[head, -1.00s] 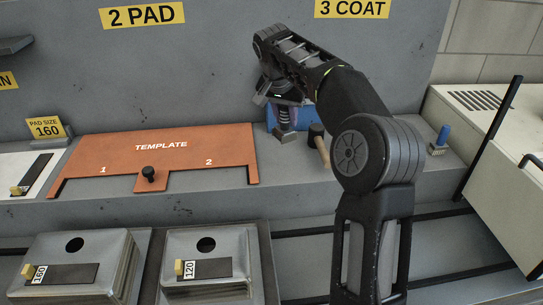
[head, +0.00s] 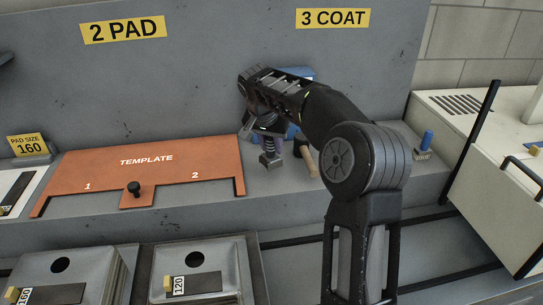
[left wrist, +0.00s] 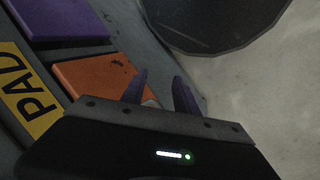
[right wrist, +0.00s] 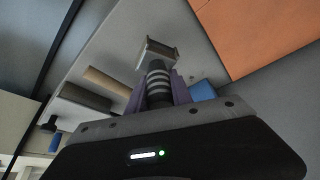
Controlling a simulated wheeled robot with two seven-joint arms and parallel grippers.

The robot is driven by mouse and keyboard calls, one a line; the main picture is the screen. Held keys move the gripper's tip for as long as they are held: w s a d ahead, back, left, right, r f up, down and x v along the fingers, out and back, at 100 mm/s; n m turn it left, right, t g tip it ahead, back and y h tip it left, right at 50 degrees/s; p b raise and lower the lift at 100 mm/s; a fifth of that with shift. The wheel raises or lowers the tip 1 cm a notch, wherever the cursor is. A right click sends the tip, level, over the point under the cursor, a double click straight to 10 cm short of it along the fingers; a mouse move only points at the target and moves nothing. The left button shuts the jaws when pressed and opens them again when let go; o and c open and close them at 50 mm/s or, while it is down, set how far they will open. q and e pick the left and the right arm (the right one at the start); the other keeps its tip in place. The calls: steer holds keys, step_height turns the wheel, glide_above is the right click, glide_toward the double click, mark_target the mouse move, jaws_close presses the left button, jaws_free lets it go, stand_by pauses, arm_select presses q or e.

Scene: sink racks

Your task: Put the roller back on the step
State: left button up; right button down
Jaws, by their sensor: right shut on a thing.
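My right gripper (right wrist: 158,92) is shut on a tool with a ribbed dark-and-grey grip, which I take to be the roller (right wrist: 157,76). Its grey metal head (right wrist: 155,52) points away from the gripper. In the head view the roller (head: 270,159) hangs upright, head down, over the grey step (head: 268,181), just right of the orange template. I cannot tell whether the head touches the step. My right arm hides part of the step behind it. My left gripper (left wrist: 160,92) shows only in its wrist view, open and empty, its fingers apart.
The orange template (head: 150,172) lies to the left on the step. A wooden-handled tool (head: 309,160) with a dark head lies close right of the roller. A blue thing (head: 297,75) stands behind my arm. A blue-handled brush (head: 426,141) is farther right.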

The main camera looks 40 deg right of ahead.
mark_target(272, 156)
step_height(272, 156, down, 4)
steer(key=shift+r+p, duration=0.25)
steer(key=shift+p, duration=0.05)
steer(key=shift+f, duration=0.1)
steer(key=shift+f, duration=0.1)
steer(key=c, duration=1.1)
jaws_free()
steer(key=shift+c, duration=0.2)
